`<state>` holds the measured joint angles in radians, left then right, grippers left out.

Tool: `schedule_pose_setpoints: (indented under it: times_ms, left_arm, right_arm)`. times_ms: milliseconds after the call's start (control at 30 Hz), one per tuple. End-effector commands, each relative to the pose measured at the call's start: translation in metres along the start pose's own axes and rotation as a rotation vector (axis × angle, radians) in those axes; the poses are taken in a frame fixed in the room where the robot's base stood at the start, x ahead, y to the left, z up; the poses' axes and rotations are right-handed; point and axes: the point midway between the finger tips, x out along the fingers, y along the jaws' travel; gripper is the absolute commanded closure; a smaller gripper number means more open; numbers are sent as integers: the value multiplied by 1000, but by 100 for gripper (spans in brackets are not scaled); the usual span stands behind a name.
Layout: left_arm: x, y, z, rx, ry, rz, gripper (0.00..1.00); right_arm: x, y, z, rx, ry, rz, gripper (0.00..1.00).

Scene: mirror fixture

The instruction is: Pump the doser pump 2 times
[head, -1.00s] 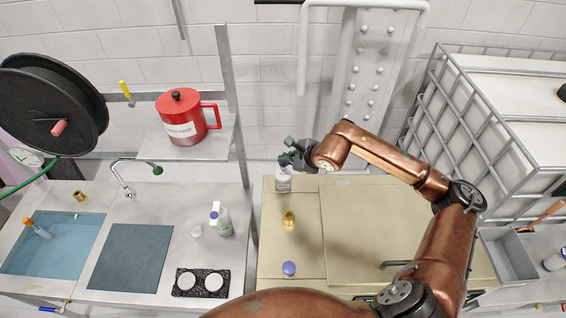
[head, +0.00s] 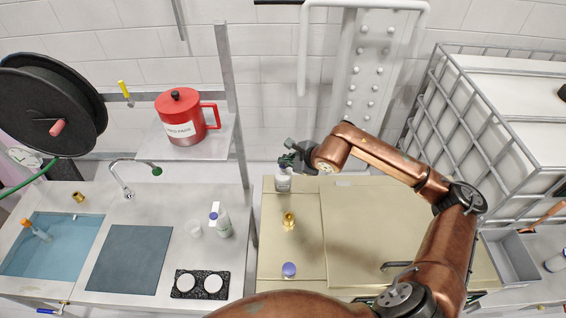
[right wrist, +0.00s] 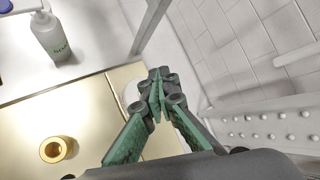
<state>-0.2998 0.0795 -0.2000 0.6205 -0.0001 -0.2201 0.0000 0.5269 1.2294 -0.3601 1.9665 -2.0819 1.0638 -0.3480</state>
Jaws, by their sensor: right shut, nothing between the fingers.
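A white bottle (head: 283,181) with a label stands upright at the back left corner of the beige surface. I take it for the doser pump; its top is hidden by my right gripper (head: 288,160). The gripper is shut and empty, with its fingertips at the top of the bottle. I cannot tell whether they touch it. In the right wrist view the green fingers of the right gripper (right wrist: 156,85) meet at their tips and cover most of what lies beneath. My left gripper is not in view.
A second labelled bottle (head: 222,222) stands on the left counter, beside a clear cup (head: 195,229). A brass piece (head: 289,221) and a blue-capped item (head: 289,270) are on the beige surface. A metal post (head: 232,110) rises left of the gripper.

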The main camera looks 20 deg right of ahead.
Motion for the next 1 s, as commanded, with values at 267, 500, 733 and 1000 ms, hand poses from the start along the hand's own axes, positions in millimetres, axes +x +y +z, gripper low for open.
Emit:
schedule_pose_setpoints:
  times_ms: [267, 500, 733, 1000]
  left_arm:
    - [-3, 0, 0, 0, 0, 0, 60]
    - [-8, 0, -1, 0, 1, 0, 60]
    - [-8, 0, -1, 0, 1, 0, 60]
    - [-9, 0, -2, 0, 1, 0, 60]
  right_arm:
    - [-5, -3, 1, 1, 7, 4, 100]
    - [-15, -11, 9, 1, 5, 3, 100]
    - [-18, -13, 12, 0, 3, 2, 100]
    - [-20, -15, 14, 0, 2, 1, 100]
